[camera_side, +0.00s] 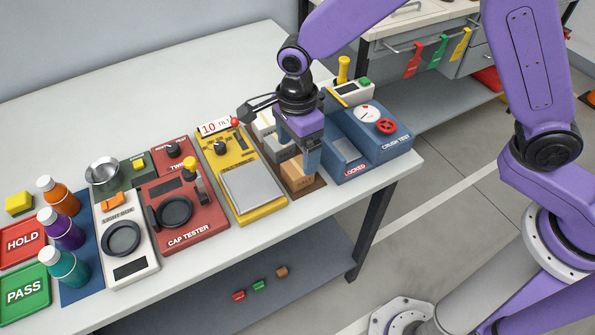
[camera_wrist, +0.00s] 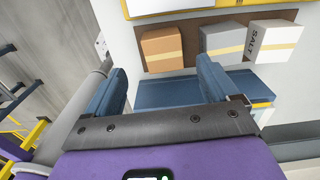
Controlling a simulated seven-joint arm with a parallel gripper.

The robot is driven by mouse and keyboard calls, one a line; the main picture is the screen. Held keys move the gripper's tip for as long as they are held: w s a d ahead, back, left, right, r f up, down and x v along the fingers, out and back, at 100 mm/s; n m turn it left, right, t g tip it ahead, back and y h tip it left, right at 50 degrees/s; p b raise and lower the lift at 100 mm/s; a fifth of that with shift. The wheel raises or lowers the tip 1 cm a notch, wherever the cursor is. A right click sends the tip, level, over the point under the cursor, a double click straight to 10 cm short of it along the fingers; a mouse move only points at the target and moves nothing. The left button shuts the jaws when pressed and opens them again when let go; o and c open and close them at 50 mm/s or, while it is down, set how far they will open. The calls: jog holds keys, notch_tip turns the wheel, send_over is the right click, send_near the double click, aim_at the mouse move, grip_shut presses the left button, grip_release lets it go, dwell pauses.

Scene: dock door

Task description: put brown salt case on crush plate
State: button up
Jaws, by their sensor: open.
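The brown salt case (camera_side: 299,183) stands at the front of a dark brown mat, at the front of a row of cases; in the wrist view it is the left case (camera_wrist: 161,48). My gripper (camera_side: 308,162) is above the row, near the brown case, pointing down. In the wrist view its blue fingers (camera_wrist: 162,68) are apart with nothing between them; part of the tester shows behind them.
A grey case (camera_wrist: 222,42) and a white case marked SALT (camera_wrist: 274,40) stand beside the brown one. The yellow tilt tester (camera_side: 240,180) is left of the mat. A white box with a green button (camera_side: 352,91) stands behind the crush tester. The back of the table is clear.

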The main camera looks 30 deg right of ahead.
aim_at(297, 167)
jog(key=shift+w+d+f, duration=0.1)
jog(key=shift+w+f, duration=0.05)
jog(key=shift+f, duration=1.65)
jog(key=shift+w+d+f, duration=0.1)
jog(key=shift+f, duration=1.7)
jog(key=c, duration=1.2)
jog(key=shift+r, duration=0.1)
